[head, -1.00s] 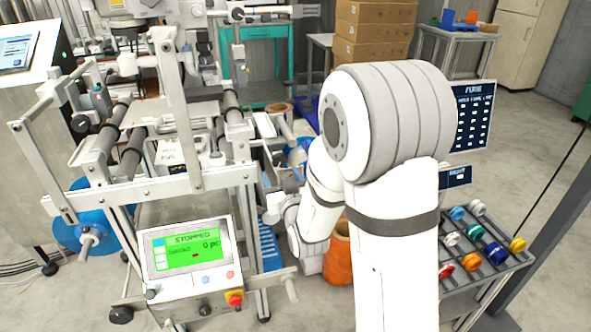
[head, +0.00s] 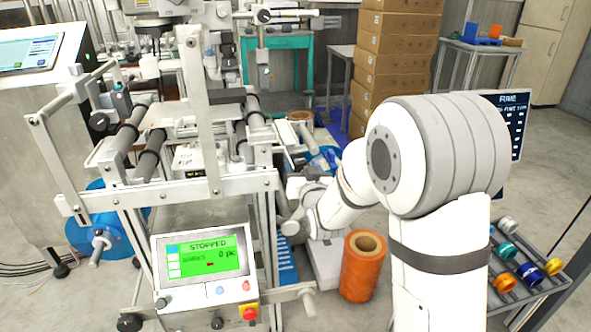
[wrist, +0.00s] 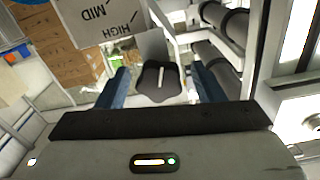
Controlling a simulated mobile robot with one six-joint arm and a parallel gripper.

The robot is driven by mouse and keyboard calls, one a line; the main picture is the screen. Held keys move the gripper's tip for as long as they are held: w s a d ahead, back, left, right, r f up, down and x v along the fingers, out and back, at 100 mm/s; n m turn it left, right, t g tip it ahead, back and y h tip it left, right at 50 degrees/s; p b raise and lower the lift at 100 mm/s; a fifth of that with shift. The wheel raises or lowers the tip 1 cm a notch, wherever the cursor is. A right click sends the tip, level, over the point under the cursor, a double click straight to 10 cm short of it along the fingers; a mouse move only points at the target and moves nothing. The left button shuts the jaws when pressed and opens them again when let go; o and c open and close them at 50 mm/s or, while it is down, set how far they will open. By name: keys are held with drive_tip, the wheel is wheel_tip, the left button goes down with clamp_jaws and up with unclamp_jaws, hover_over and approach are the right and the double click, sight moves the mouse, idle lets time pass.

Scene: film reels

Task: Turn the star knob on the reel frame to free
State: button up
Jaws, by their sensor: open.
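The star knob (wrist: 158,82) shows in the wrist view as a dark, lobed knob with a pale line across its face. My gripper (wrist: 160,69) is open, with one blue finger to the left of the knob and one to the right. Gaps show between the knob and both fingers. A grey plate (wrist: 98,20) above the knob carries the words MID and HIGH with tick marks; no word free is visible. In the head view my arm reaches to the right side of the reel frame (head: 190,193); the knob and fingertips cannot be made out there.
A control panel (head: 205,262) reading STOPPED stands at the frame's front. An orange roll (head: 362,272) stands on the floor beside my arm. A rack of coloured reels (head: 530,275) is at right. Stacked boxes (head: 395,65) stand behind. Dark rollers (wrist: 225,50) lie right of the knob.

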drive_tip(key=shift+c, duration=0.3)
drive_tip(key=c, duration=0.9)
drive_tip(key=shift+f+n+b, duration=0.2)
drive_tip(key=shift+n+b, duration=0.8)
drive_tip(key=shift+b, duration=0.25)
drive_tip(key=n+b, duration=0.1)
drive_tip(key=n, duration=0.1)
drive_tip(key=shift+r+n+b, duration=0.2)
drive_tip(key=shift+n+b, duration=0.15)
drive_tip(key=shift+n, duration=0.05)
drive_tip(key=o, duration=1)
drive_tip(key=shift+c, duration=0.2)
drive_tip(key=p+v, duration=0.1)
drive_tip(key=v, duration=0.7)
